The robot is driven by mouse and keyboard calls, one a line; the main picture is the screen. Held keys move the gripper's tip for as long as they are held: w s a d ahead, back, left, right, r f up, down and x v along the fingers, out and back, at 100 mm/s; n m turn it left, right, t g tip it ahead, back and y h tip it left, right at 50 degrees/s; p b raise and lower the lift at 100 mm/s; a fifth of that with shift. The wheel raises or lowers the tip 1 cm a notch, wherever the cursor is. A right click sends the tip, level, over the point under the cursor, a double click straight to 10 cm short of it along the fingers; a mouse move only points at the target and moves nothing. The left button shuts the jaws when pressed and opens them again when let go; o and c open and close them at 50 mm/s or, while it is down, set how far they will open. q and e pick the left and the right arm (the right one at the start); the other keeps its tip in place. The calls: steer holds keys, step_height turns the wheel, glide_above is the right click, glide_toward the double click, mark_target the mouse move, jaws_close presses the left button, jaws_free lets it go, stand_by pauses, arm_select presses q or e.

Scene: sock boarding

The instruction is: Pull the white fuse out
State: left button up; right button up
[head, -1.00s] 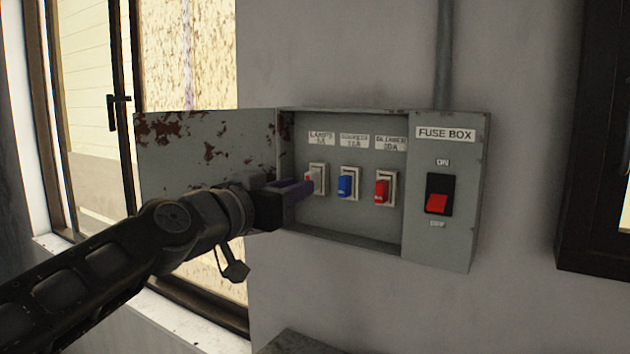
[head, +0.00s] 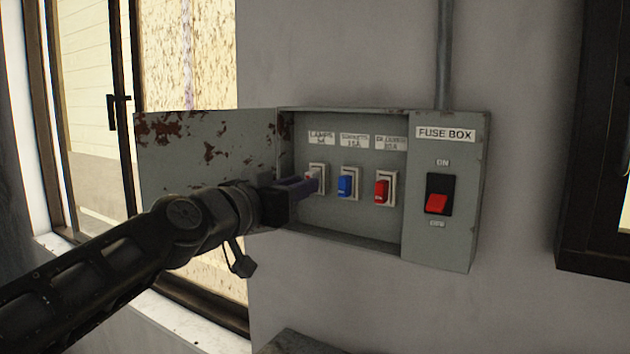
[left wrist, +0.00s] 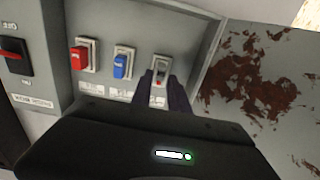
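The white fuse (head: 311,175) sits in the leftmost socket of the open fuse box and is partly hidden by my left gripper in the head view. My left gripper (head: 313,186) reaches into the box from the left, its fingertips at this fuse. In the left wrist view, where the box appears upside down, the two dark fingers (left wrist: 161,82) lie either side of the white fuse (left wrist: 160,73), and a small red mark shows between them. I cannot tell whether the fingers touch it. My right gripper is not in view.
A blue fuse (head: 345,186) and a red fuse (head: 382,191) sit to the right. Further right is a red switch (head: 437,203) on a black plate. The rusty box door (head: 180,160) hangs open at the left, behind my arm. A window (head: 85,120) is further left.

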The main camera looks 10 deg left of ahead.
arm_select(q)
steer(key=shift+x, duration=1.4)
steer(key=shift+s+a, duration=0.1)
steer(key=shift+s, duration=0.05)
steer(key=shift+c, duration=0.2)
jaws_close()
stand_by(0.4)
